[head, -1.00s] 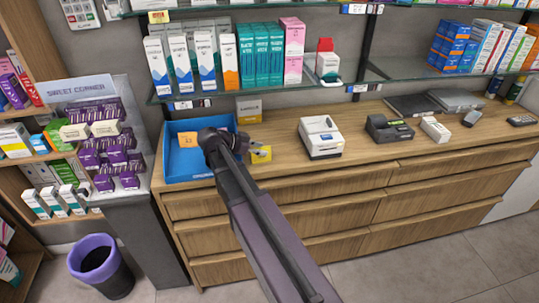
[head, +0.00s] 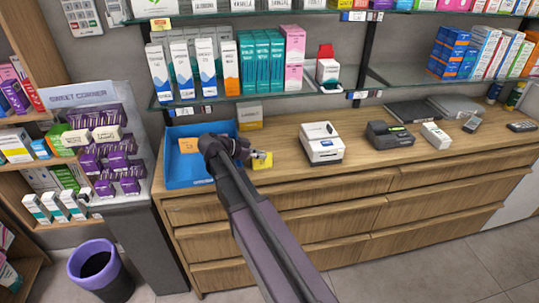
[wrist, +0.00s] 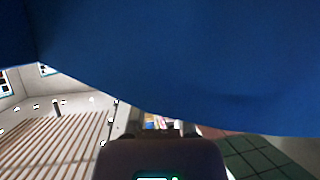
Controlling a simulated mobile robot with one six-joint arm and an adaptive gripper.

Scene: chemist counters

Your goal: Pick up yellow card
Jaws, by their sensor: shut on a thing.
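The yellow card (head: 263,161) is on the wooden counter just right of the blue tray, partly covered by my fingers. My gripper (head: 258,154) reaches over the front of the counter and is shut on the yellow card at its upper edge. I cannot tell whether the card is raised off the wood. In the wrist view, my gripper (wrist: 163,130) shows as a dark shape at the bottom, and the card cannot be made out there.
The blue tray (head: 185,180) holds an orange card (head: 188,145). A yellow box (head: 250,115) stands behind. A white printer (head: 321,144) and a dark card terminal (head: 390,134) are to the right. A glass shelf (head: 215,101) with boxes hangs above. A blue surface fills the upper wrist view.

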